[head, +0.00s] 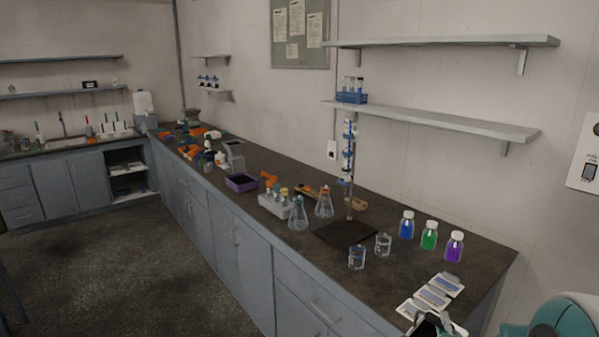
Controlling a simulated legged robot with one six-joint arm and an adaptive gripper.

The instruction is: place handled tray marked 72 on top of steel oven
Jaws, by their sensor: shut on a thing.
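My gripper (432,324) shows only as a dark part at the bottom edge of the head view, over the near right end of the bench. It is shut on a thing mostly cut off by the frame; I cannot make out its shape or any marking. I see no number 72 anywhere and cannot pick out a handled tray. No steel oven can be recognised in this view.
A long dark bench (400,262) carries two beakers, flasks (298,218), a clamp stand (346,232), coloured bottles (429,236), flat white packs (432,294) and a purple tray (241,183). Wall shelves (440,118) hang above. The floor (110,260) at left is clear.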

